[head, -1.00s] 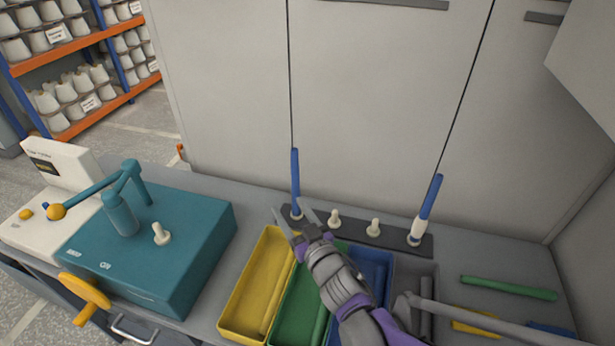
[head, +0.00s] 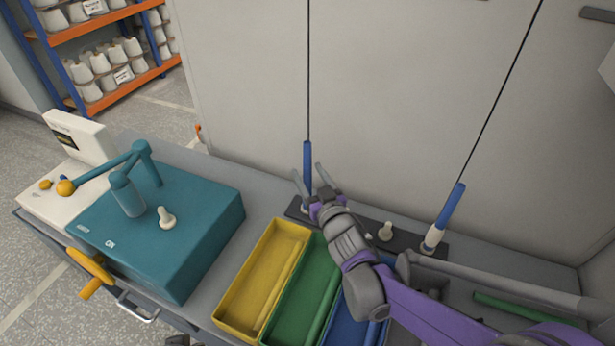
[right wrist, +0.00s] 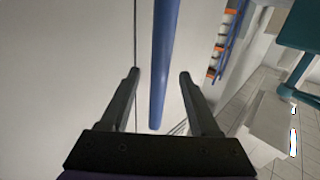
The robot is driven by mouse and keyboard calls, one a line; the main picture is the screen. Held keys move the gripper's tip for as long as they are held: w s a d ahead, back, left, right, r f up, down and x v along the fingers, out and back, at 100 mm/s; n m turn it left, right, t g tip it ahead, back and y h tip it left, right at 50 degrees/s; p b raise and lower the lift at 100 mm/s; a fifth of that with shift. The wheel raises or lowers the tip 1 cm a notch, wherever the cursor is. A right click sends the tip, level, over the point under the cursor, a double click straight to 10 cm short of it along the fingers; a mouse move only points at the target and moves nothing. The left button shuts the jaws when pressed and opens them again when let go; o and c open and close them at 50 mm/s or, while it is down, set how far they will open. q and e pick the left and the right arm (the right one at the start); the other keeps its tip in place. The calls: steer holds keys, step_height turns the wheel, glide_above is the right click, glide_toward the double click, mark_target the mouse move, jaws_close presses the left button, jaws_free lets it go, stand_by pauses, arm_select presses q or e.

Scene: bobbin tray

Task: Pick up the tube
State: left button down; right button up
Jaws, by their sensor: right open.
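A blue tube (head: 307,160) stands upright on a thin dark cord above the left end of the dark peg strip. My right gripper (head: 309,174) is open at the tube, with its fingers pointing up towards the cabinet. In the right wrist view the tube (right wrist: 165,60) shows between the two open fingers (right wrist: 159,76), apart from both. Whether it lies fully within their reach is hard to tell. A second blue tube (head: 450,207) leans on a cord above a white peg at the right. My left gripper is not in view.
A teal machine (head: 196,240) with a raised arm stands to the left. The grey cabinet wall (head: 400,110) rises close behind.

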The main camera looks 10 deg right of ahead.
steer(key=w, duration=0.3)
steer(key=w+a, duration=0.1)
steer(key=shift+w+f, duration=0.25)
steer(key=shift+w, duration=0.15)
steer(key=shift+d, duration=0.1)
jaws_close()
